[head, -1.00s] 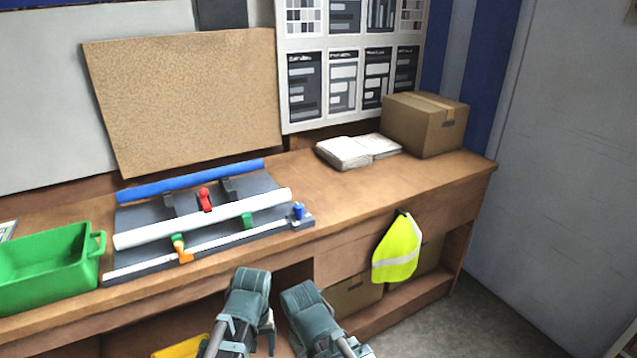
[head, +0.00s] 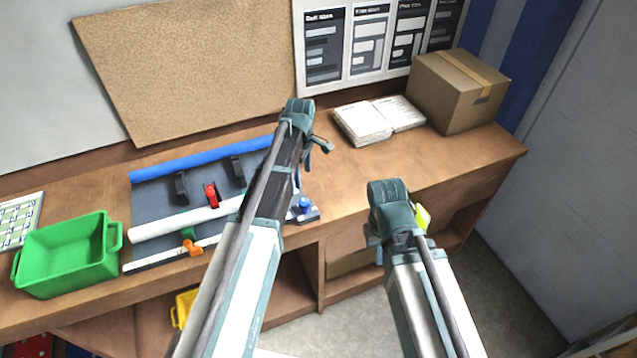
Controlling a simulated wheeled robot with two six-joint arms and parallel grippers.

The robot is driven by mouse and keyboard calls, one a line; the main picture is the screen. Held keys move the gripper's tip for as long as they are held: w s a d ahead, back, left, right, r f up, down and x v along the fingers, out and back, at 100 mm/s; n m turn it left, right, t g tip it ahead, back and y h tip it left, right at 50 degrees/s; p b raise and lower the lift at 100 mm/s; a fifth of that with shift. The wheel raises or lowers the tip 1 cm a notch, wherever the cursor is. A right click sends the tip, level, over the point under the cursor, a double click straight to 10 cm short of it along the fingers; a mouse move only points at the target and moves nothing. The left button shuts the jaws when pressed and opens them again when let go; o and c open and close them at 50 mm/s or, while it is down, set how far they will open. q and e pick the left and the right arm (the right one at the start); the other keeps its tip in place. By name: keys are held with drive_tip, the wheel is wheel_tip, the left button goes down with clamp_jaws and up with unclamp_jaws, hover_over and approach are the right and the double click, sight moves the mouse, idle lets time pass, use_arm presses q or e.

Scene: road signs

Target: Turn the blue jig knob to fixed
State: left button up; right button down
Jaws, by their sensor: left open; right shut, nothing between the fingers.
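The blue jig knob (head: 305,204) sits on a dark block at the right end of the jig (head: 150,203) on the workbench. My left gripper (head: 311,158) is above and behind the knob in the head view, open, with its fingers pointing down and apart from the knob. The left forearm covers the right part of the jig. My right gripper (head: 376,246) is in front of the bench edge, to the right of the knob, shut and empty. Its fingers are partly hidden by its own wrist. The marking the knob points to is too small to read.
A green bin (head: 66,256) stands left of the jig. The jig carries a blue roll (head: 200,158), a white roll (head: 180,218), a red clamp (head: 211,194) and an orange clamp (head: 193,247). An open book (head: 378,121) and a cardboard box (head: 455,90) stand at the back right. Bench between is clear.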

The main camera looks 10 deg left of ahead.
sight(304, 202)
use_arm(q)
wheel_tip(304, 202, down, 14)
drive_tip(key=b, duration=1.4)
drive_tip(key=shift+r, duration=0.1)
drive_tip(key=shift+c, duration=0.4)
clamp_jaws()
